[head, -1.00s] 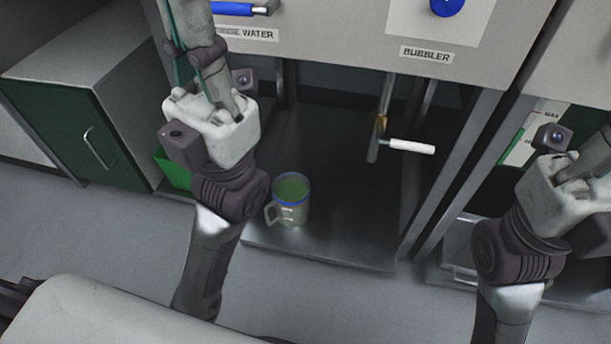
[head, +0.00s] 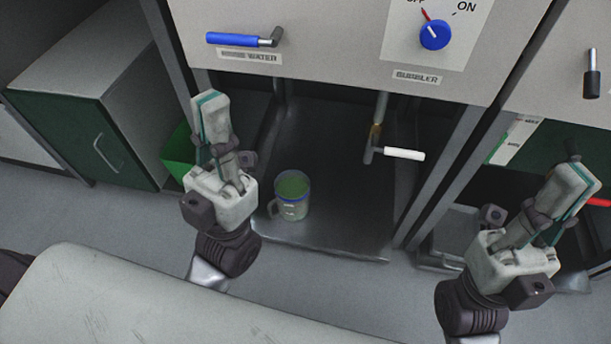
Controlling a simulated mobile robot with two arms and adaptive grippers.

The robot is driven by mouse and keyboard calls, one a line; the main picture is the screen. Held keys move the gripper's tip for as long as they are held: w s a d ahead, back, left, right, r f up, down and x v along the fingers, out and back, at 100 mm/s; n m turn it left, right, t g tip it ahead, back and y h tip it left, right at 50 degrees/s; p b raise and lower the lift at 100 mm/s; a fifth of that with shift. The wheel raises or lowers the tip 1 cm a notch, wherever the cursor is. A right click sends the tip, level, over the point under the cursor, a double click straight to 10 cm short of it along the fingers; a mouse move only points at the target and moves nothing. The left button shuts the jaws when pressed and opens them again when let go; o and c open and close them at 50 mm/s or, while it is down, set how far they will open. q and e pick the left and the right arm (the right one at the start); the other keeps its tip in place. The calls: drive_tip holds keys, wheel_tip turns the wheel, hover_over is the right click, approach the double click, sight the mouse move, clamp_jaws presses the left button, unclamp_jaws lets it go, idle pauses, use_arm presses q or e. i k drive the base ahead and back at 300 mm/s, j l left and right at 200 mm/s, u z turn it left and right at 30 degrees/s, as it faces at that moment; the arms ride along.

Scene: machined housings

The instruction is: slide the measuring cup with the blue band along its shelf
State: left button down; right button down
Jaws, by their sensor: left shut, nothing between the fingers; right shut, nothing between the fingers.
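The measuring cup with the blue band (head: 292,199) stands upright on the dark metal shelf (head: 335,238), near the shelf's front left. It holds something green, and its handle points to the lower left. My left gripper (head: 209,100) is shut and empty, pointing up the picture, just left of the cup and apart from it. My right gripper (head: 578,180) is shut and empty, far to the right of the cup, in front of the neighbouring bay.
A tap with a white lever (head: 403,154) hangs over the shelf, right of the cup. A blue handle (head: 240,39) and a blue knob (head: 434,35) sit on the panel above. A green bin (head: 177,155) stands left of the shelf. The shelf right of the cup is clear.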

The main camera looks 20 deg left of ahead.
sight(288, 200)
drive_tip(key=j+z, duration=0.25)
drive_tip(key=j, duration=0.3)
drive_tip(key=j+z, duration=0.3)
drive_tip(key=j, duration=0.3)
drive_tip(key=j+z, duration=0.25)
drive_tip(key=j, duration=0.3)
drive_tip(key=k+j+z, duration=0.1)
drive_tip(key=j+z, duration=0.15)
drive_tip(key=j, duration=0.3)
drive_tip(key=k+j+z, duration=0.25)
drive_tip(key=j, duration=0.25)
drive_tip(key=i+j, duration=0.05)
drive_tip(key=i, duration=0.05)
